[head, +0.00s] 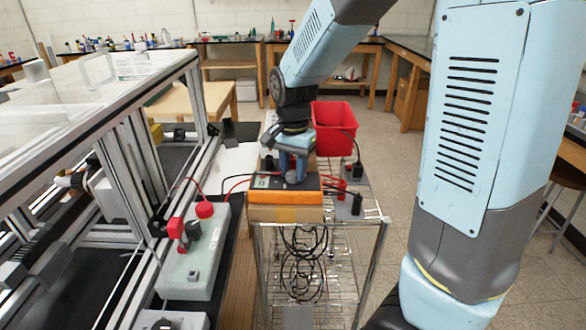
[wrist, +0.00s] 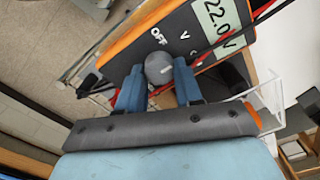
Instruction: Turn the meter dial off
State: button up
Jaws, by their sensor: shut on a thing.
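The meter (wrist: 198,38) is a dark box with an orange edge; its display (wrist: 224,20) reads about 22.0 V. Its round grey dial (wrist: 159,67) carries a light mark, with "OFF" and "V" printed beside it. In the wrist view my gripper (wrist: 160,76) has its two blue fingers on either side of the dial, shut on it. In the head view the meter (head: 262,182) lies on a box on the wire cart, and my gripper (head: 292,170) reaches down to it from above. The fingers partly hide the dial there.
A red bin (head: 335,129) stands behind the meter. Red and black leads run from the meter. The wire cart (head: 372,235) holds coiled black cables. Left is the aluminium extrusion frame (head: 130,165) and a grey-green control box (head: 196,258) with red parts. Open floor lies right of the cart.

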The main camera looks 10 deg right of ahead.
aim_at(292, 172)
jog(key=n, duration=0.5)
jog(key=shift+n, duration=0.3)
jog(key=n, duration=0.6)
jog(key=shift+a, duration=0.15)
dwell(0.5)
jog(key=o, duration=1)
jog(key=shift+o, duration=0.2)
notch_tip(292, 172, up, 14)
jog(key=shift+f, duration=0.15)
